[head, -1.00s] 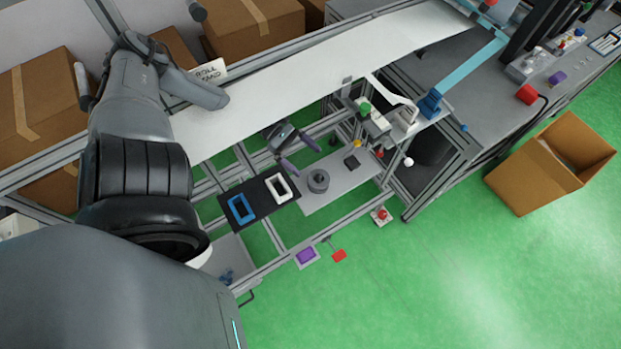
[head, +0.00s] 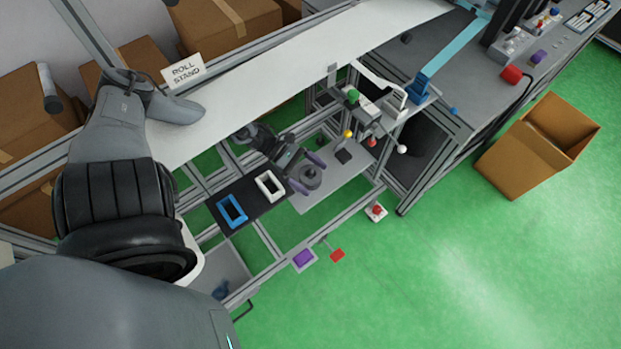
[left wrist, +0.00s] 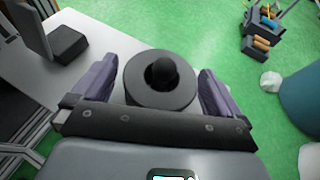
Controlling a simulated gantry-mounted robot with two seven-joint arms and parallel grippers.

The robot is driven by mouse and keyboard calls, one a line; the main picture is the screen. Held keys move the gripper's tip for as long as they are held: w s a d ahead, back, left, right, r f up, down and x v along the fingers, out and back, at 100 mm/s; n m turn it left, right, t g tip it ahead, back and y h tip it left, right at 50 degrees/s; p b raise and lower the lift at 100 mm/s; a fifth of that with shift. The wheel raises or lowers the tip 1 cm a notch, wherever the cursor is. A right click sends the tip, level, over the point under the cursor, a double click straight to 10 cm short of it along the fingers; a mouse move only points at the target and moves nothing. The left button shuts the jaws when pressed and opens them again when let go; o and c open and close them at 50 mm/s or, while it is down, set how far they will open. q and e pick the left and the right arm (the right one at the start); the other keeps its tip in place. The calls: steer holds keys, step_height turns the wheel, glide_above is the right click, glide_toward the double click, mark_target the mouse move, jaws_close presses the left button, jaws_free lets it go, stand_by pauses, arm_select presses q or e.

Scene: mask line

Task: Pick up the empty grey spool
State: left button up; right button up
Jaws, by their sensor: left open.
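The empty grey spool (head: 310,174) is a dark grey disc with a raised hub, standing on a light grey plate (head: 333,190). In the left wrist view the spool (left wrist: 158,94) sits between the two purple fingers, with a gap on each side. My left gripper (head: 306,173) is open at the spool, one finger on either side of it in the picture. It also shows in the left wrist view (left wrist: 158,90). I cannot tell how far down the fingers reach. My right gripper is not in view.
A black mat with a blue frame (head: 232,210) and a white frame (head: 269,185) lies left of the spool. A dark block (head: 343,156) stands on the plate behind it. Metal rails and the white web (head: 270,75) surround this area.

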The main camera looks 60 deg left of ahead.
arm_select(q)
steer(key=shift+x, duration=1.05)
steer(key=c, duration=1)
steer(key=shift+c, duration=0.2)
steer(key=shift+r, duration=0.15)
